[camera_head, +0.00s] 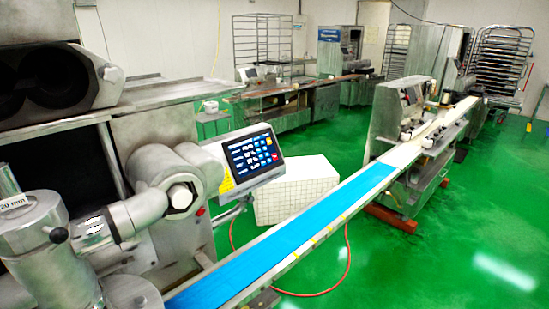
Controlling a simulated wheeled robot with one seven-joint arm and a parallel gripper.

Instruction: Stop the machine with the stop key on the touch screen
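The touch screen (250,153) is a dark tilted panel in a light metal frame, left of the picture's middle. It stands on the near machine (165,160), beside the conveyor. It shows several rows of small blue and white keys. Small red marks show near its right side; the key labels are too small to read, so I cannot tell for sure which is the stop key. Nothing covers the screen. My gripper is not in view.
A blue conveyor belt (285,238) runs from the near machine toward a second machine (405,115) at right. A red hose (349,262) lies on the green floor (450,240), which is open at right.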

